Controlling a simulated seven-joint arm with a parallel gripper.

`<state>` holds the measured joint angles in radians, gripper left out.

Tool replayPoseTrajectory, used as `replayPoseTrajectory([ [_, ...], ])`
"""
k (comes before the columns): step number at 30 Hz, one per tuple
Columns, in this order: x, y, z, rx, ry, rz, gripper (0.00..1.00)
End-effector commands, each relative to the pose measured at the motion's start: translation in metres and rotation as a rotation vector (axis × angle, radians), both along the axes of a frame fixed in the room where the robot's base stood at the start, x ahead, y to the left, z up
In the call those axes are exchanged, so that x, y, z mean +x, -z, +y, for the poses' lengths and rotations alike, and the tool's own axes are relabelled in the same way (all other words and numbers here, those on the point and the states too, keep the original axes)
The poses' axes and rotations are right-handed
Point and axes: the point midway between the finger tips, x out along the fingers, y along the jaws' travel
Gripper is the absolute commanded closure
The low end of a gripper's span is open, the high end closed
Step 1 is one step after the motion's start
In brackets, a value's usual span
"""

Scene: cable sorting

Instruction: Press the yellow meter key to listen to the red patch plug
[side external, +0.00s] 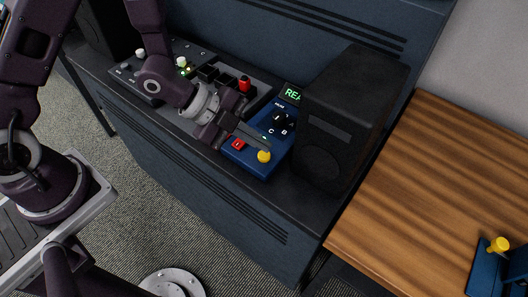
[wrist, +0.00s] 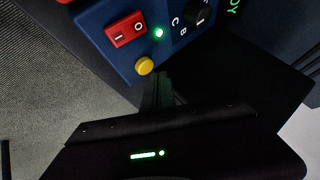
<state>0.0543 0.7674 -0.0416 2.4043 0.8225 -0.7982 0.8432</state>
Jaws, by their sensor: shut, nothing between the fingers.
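The blue meter box (side external: 243,158) sits on the dark bench, with the round yellow key (side external: 264,156) at its front corner. The key also shows in the wrist view (wrist: 144,65); it looks raised. My gripper (side external: 268,147) is shut and empty. Its fingertips are close above and beside the key, and in the wrist view they appear just beside it, with a small gap; I cannot tell the height between them. The red patch plug (side external: 244,84) stands upright in the grey panel behind my gripper.
A red rocker switch (wrist: 126,29), a lit green lamp (wrist: 159,33) and a black knob (side external: 279,121) share the meter box. Its green display (side external: 293,95) is partly hidden by a black speaker (side external: 350,120). A wooden table (side external: 440,170) stands at right.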

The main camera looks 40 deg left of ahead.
Motion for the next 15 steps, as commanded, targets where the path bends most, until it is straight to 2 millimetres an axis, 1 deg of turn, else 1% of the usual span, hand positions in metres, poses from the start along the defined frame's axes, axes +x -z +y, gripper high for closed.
replayPoseTrajectory([
  [7, -0.0004, 0.008, -0.0004, 0.0, 0.001, 0.001, 1.0],
  [15, -0.0001, 0.0083, -0.0003, 0.0, 0.0, 0.0, 1.0],
])
